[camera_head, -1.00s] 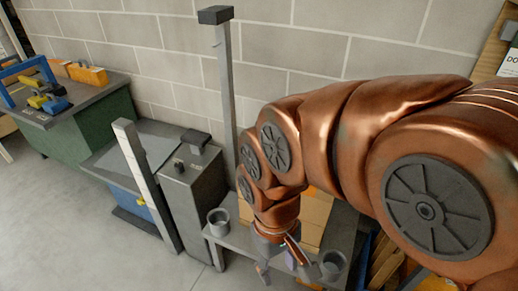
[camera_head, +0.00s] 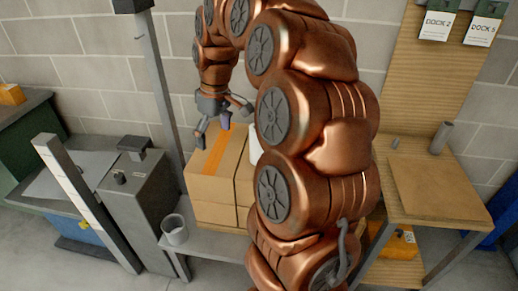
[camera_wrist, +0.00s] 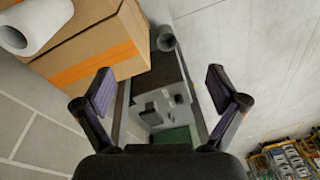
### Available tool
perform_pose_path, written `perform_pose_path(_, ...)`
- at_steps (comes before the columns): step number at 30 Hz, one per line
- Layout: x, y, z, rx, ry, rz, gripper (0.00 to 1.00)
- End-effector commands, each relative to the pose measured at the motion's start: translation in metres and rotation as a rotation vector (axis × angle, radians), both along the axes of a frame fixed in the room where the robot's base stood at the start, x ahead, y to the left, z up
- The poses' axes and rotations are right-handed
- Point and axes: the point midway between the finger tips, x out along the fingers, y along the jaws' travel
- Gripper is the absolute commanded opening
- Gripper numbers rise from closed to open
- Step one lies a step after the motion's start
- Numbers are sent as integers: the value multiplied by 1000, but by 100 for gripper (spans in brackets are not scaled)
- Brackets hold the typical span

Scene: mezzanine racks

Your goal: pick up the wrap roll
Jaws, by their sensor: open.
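The wrap roll (camera_wrist: 36,24) is a white tube with a dark open core, in the upper left of the wrist view beside or on a cardboard box (camera_wrist: 95,45). In the head view only a white sliver of it (camera_head: 255,143) shows, the rest hidden behind my arm. My gripper (camera_head: 224,124) is open and empty, in front of or above the taped box (camera_head: 215,168); the gap cannot be told. In the wrist view the space between my fingers (camera_wrist: 160,88) is empty, and the roll lies outside them to the upper left.
A grey cup (camera_head: 174,230) stands on the low bench left of the boxes. A grey post (camera_head: 158,80) rises behind it, near a grey cabinet (camera_head: 145,205). At right is a wooden table (camera_head: 440,190) with a small grey cylinder (camera_head: 441,138). Open floor lies at front left.

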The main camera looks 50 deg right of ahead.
Motion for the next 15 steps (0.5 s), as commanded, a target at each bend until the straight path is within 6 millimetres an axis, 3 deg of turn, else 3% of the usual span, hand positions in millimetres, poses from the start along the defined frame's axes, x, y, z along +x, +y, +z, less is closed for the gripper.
perform_pose_path(1, 10, -23, -9, 0, -13, -10, 96)
perform_pose_path(4, 23, -67, -18, -8, -35, -17, 96)
perform_pose_path(9, 30, -138, -34, -27, -59, -37, 96)
perform_pose_path(15, 27, -190, -47, -50, -71, -54, 96)
